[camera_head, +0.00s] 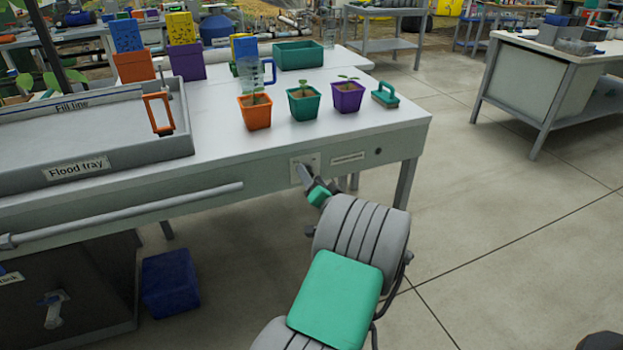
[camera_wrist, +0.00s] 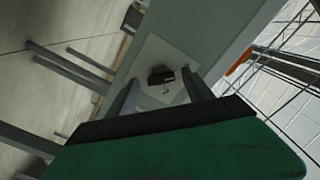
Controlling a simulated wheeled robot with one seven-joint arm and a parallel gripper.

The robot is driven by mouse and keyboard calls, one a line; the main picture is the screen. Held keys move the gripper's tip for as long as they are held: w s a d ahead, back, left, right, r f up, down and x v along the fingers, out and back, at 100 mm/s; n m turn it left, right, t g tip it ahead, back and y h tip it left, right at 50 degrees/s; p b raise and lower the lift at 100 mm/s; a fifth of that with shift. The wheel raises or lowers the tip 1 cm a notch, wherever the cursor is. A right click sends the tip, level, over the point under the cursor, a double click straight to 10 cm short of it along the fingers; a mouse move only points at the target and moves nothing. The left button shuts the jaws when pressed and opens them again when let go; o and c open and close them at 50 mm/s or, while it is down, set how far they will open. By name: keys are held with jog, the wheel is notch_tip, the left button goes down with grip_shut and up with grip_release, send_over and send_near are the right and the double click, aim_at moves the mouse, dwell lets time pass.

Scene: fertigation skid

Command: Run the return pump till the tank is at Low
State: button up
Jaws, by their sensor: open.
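A pale switch plate (camera_head: 313,160) is set in the bench's front panel. In the wrist view the plate (camera_wrist: 155,58) carries a small black switch (camera_wrist: 161,76) with a tiny mark below it. My gripper (camera_head: 304,172) is in front of the plate and covers part of it. In the wrist view my gripper (camera_wrist: 160,92) is open, with one finger on each side of the switch and nothing held. I cannot tell whether the fingers touch the plate. A dark tank (camera_head: 75,290) with a partly cut-off label stands under the bench at lower left. Its level does not show.
The flood tray (camera_head: 130,165) with a fill line label lies on the bench. Potted seedlings (camera_head: 303,103), a green brush (camera_head: 385,95) and a clear jug (camera_head: 255,75) stand nearby. A pipe (camera_head: 140,213) runs along the bench front.

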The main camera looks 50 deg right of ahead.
jog(key=shift+w+d, duration=0.2)
jog(key=shift+w, duration=0.15)
jog(key=shift+c, duration=0.2)
grip_shut()
dwell(0.4)
